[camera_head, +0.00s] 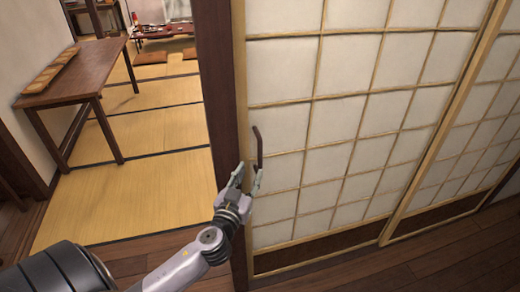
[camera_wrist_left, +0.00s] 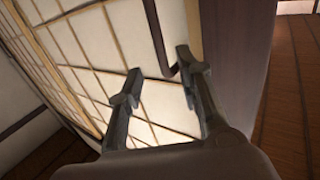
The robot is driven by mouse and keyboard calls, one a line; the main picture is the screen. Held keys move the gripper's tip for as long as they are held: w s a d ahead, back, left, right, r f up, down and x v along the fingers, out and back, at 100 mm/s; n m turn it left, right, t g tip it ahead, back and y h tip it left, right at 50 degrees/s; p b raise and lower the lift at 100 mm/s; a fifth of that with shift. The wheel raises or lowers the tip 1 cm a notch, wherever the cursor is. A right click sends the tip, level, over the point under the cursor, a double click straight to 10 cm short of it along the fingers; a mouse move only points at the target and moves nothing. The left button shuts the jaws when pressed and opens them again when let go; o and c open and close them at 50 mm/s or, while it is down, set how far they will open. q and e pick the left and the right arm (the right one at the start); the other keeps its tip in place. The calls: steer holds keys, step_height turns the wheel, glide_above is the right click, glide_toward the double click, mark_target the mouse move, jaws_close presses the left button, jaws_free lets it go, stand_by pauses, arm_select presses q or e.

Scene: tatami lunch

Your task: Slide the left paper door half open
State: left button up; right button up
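The left paper door (camera_head: 290,120) is a wooden lattice with white paper panes, its left edge beside a dark post (camera_head: 215,70). A thin dark bar handle (camera_head: 258,145) stands upright near that edge; it also shows in the left wrist view (camera_wrist_left: 156,30). My left gripper (camera_head: 248,173) is at the handle's lower end. In the left wrist view its two fingers (camera_wrist_left: 158,75) are apart, with the handle's lower end between them in the picture, close to the right-hand finger. I cannot tell whether they touch. My right gripper is not in view.
Another paper door panel (camera_head: 470,130) stands to the right. Left of the post is an opening onto tatami (camera_head: 140,200), with a wooden table (camera_head: 95,65) bearing a long tray (camera_head: 48,72). Dark wooden floor (camera_head: 400,268) lies clear in front of the doors.

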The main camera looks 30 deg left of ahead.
mark_target(259, 156)
arm_select(q)
steer(key=p+x, duration=0.2)
steer(key=x, duration=0.7)
steer(key=shift+w, duration=0.2)
steer(key=shift+w+a+f, duration=0.1)
steer(key=shift+w+a, duration=0.05)
steer(key=shift+w, duration=0.2)
jaws_close()
